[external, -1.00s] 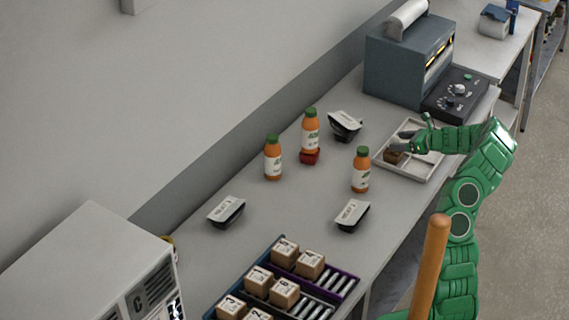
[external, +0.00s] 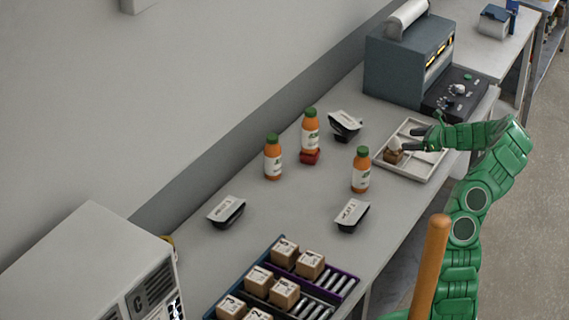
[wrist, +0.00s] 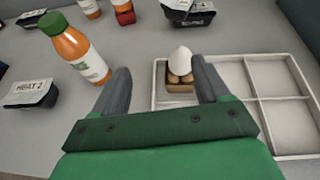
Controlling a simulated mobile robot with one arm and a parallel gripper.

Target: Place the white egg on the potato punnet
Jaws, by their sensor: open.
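The white egg (external: 394,143) stands upright on the potatoes in the small brown potato punnet (external: 393,157). The wrist view also shows the egg (wrist: 180,60) resting on the brown potatoes, with the punnet (wrist: 181,88) under it. The punnet sits in a compartment of the white divided tray (external: 421,167). My gripper (external: 416,139) is open and empty, just to the right of the egg.
A grey machine (external: 405,58) is behind the tray. Crates with numbered boxes (external: 285,252) are in front. The tray's other compartments look empty.

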